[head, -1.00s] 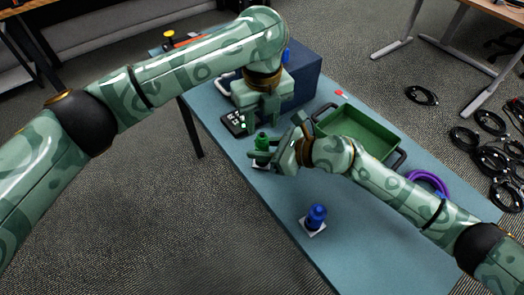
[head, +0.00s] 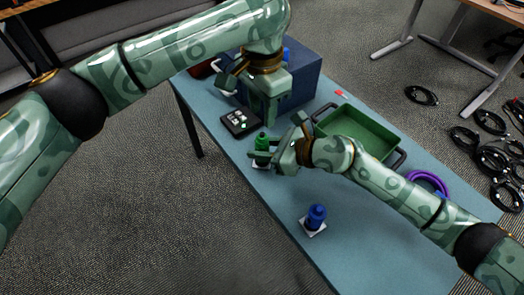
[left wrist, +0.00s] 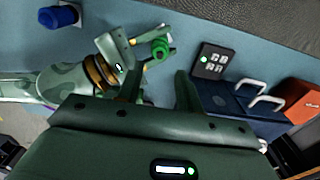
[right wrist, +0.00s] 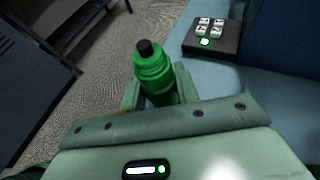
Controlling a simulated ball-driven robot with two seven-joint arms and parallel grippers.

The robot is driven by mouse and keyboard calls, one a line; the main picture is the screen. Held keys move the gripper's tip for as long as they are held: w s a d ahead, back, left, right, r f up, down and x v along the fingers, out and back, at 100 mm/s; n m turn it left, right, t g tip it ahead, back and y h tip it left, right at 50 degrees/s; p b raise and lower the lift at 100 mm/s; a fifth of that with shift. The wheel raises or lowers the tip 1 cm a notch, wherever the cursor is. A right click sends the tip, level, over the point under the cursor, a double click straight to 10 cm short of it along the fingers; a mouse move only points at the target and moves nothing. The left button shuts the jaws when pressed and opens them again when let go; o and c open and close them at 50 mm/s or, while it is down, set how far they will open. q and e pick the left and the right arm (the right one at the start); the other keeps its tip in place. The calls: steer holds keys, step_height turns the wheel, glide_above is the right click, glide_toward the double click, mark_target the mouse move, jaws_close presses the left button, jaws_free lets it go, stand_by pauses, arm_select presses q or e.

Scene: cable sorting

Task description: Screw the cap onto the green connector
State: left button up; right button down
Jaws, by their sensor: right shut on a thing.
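The green connector (head: 262,141) stands upright on a small white plate. In the right wrist view its ribbed green body has a black top (right wrist: 146,48); whether that top is the cap I cannot tell. My right gripper (head: 267,154) is shut on the connector's body, fingers on both sides. My left gripper (head: 250,92) is above and behind the connector, pointing down, its fingers wide apart. In the left wrist view the space between its fingers (left wrist: 160,92) is empty, and the connector (left wrist: 160,48) shows beyond them. No separate loose cap is visible.
A blue connector (head: 316,214) stands on a white plate at the front. A black keypad (head: 240,123) and a blue box (head: 307,78) are behind. A green tray (head: 375,143) and a purple cable coil (head: 444,184) are to the right.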

mark_target(262, 133)
arm_select(q)
steer(key=shift+f, duration=0.1)
steer(key=shift+f, duration=3.9)
jaws_close()
steer(key=m, duration=0.5)
steer(key=shift+o, duration=1.8)
jaws_free()
step_height(262, 133, up, 12)
steer(key=shift+w, duration=0.1)
